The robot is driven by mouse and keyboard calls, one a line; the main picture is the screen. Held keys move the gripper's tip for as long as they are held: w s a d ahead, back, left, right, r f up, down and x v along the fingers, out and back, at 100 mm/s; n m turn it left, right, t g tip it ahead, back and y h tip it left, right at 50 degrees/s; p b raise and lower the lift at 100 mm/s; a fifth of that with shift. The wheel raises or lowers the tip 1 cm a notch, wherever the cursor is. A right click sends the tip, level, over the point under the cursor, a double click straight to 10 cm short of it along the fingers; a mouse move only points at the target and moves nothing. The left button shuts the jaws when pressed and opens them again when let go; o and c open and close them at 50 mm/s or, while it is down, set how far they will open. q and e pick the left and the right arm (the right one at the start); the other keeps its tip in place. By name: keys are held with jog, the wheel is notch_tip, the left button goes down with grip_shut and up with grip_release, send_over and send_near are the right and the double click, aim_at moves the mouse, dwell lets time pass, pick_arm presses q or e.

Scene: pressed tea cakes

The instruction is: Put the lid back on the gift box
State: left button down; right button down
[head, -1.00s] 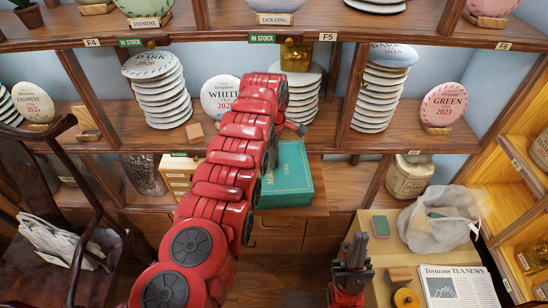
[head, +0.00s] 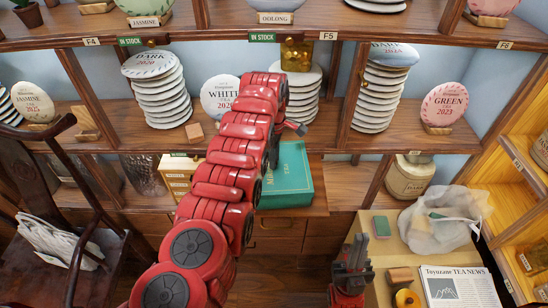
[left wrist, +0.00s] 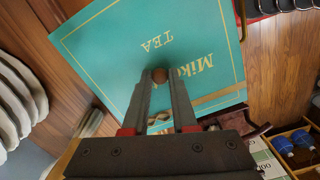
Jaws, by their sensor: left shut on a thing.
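The teal gift box lid (left wrist: 185,50) with gold lettering and a gold border fills much of the left wrist view. My left gripper (left wrist: 160,78) is shut on the small round brown knob (left wrist: 158,74) on this lid. In the head view the teal box shape (head: 292,180) sits low in front of the shelves, partly behind my left arm. I cannot tell whether the lid touches the box beneath. My right gripper (head: 353,248) points up at the bottom centre, away from the box; its opening is unclear.
Shelves with stacked tea cakes (head: 157,90) rise behind the box. A wooden chair (head: 60,200) stands at left. At right a low table holds a clear bag (head: 440,225), a newspaper (head: 457,287) and small blocks. A pale jar (head: 409,178) stands behind the table.

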pick_arm(q)
jog(key=shift+f+b, duration=0.1)
jog(key=shift+b, duration=0.2)
dwell(0.6)
jog(key=shift+f+b, duration=0.6)
jog(key=shift+f, duration=0.1)
dwell(0.5)
jog(key=c, duration=0.6)
grip_release()
jog(key=o, duration=0.5)
jog(key=shift+c, duration=0.2)
jog(key=shift+r, duration=0.1)
